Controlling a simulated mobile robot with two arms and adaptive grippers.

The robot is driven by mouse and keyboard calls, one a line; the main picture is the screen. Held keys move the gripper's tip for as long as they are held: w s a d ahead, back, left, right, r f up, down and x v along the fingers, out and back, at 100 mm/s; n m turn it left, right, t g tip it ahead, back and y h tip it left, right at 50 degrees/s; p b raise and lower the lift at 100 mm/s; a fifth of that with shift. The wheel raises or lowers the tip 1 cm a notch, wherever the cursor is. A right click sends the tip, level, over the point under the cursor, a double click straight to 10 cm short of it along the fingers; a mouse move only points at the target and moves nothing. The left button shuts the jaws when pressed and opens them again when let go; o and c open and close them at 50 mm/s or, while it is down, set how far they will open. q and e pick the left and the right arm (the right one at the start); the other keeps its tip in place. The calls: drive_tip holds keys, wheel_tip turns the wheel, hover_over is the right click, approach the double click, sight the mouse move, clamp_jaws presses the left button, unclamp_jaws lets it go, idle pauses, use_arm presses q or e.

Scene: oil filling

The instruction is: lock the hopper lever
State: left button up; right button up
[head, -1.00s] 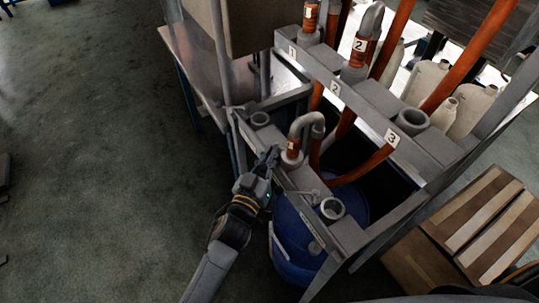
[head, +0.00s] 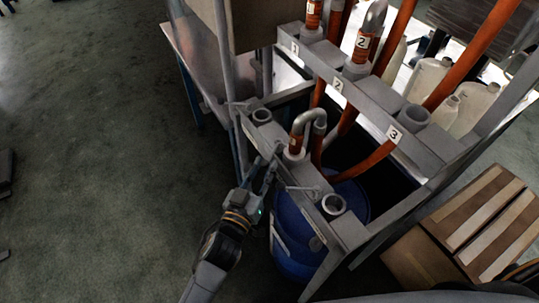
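My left gripper (head: 266,165) comes in from the lower left. Its two fingers look slightly parted, with nothing visible between them. They are at the outer side of the grey front beam (head: 277,160), close to the base of a bent metal nozzle (head: 302,122) on an orange hose. A thin light bar (head: 301,188) runs from near the gripper along the beam; it may be the hopper lever, but it is too small to be sure. I cannot tell whether the fingers touch it. My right gripper is not in view.
Blue drums (head: 297,240) stand under the frame. Round sockets (head: 333,205) and numbered orange hoses (head: 364,165) crowd the rack.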

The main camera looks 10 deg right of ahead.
use_arm(q)
drive_tip(key=v, duration=0.7)
idle(0.3)
